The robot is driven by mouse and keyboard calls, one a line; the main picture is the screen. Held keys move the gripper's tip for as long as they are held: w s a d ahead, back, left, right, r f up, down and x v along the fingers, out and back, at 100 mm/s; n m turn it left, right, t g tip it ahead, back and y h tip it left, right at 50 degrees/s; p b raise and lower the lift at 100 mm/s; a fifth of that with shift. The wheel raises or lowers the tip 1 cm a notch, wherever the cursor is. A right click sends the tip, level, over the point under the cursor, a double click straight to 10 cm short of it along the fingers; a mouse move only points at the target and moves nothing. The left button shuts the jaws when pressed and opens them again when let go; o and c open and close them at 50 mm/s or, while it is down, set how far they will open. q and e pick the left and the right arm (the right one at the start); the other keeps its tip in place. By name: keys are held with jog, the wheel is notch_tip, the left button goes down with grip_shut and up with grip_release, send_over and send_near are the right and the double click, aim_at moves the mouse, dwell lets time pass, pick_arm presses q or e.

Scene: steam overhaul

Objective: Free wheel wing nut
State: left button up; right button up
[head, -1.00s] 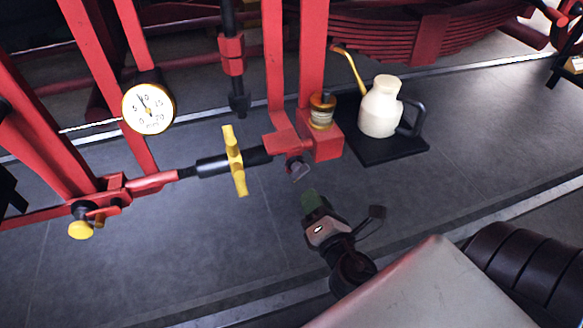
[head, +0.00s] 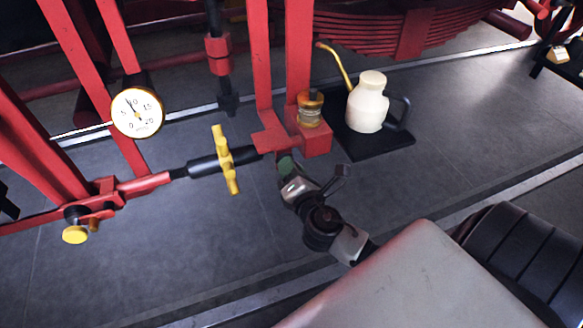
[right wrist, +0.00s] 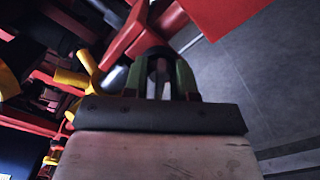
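The small dark fitting under the red block (head: 315,143) is mostly hidden behind my right gripper in the head view. I cannot make out wings on it. My right gripper (head: 286,168) is right at it, below the block. In the right wrist view the two green-padded fingers (right wrist: 159,82) stand apart, with a dark round end and a grey stem (right wrist: 158,66) between them. I cannot tell for sure whether the pads touch it. A yellow cross handle (head: 226,160) sits on a black shaft left of the gripper. My left gripper is not in view.
A round gauge (head: 137,113) stands at the left on red pipework. A brass-topped glass cup (head: 310,108) sits on the red block. A cream oil can (head: 367,103) stands on a black tray (head: 362,146) to the right. Grey floor in front is clear.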

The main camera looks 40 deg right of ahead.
jog(key=shift+c, duration=1.3)
jog(key=shift+f+m+b, duration=0.2)
jog(key=shift+m+b, duration=0.3)
jog(key=shift+m, duration=0.6)
jog(key=shift+r+m, duration=0.1)
jog(key=shift+m, duration=0.7)
jog(key=o, duration=0.6)
